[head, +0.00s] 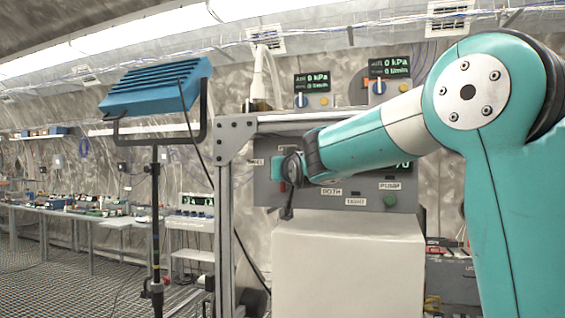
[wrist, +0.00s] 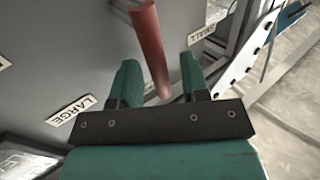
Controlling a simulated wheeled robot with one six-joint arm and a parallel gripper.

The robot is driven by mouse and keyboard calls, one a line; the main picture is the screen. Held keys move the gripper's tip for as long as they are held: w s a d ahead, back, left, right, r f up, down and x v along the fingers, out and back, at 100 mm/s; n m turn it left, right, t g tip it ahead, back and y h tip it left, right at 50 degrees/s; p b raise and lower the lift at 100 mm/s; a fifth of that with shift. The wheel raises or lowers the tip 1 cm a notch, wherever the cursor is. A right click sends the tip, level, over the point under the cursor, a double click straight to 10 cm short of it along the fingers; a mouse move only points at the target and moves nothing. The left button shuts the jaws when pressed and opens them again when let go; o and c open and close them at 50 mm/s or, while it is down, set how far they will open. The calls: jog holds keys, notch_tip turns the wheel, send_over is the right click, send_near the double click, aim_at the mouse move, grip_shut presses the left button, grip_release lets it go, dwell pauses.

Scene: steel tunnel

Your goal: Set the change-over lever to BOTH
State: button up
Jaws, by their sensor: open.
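The change-over lever (wrist: 150,45) is a red rod standing out from a grey panel (wrist: 75,45). In the wrist view its free end lies between the two fingers of my gripper (wrist: 158,66), which are apart, with gaps visible on both sides. The SMALL label (wrist: 203,33) is to the right and the LARGE label (wrist: 71,110) to the lower left. In the head view my gripper (head: 284,184) is at the panel's left part and hides most of the lever. The BOTH label (head: 332,191) is to its right. I cannot tell which label the lever points to.
A beige box-like block (head: 347,265) stands below the panel. A metal frame post (head: 225,220) and a blue lamp on a stand (head: 158,88) are to the left. A green knob (head: 390,201) sits under the PUMP label (head: 389,186). Gauges hang above.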

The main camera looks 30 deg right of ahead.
jog(key=shift+w+d, duration=0.1)
jog(key=shift+w, duration=0.15)
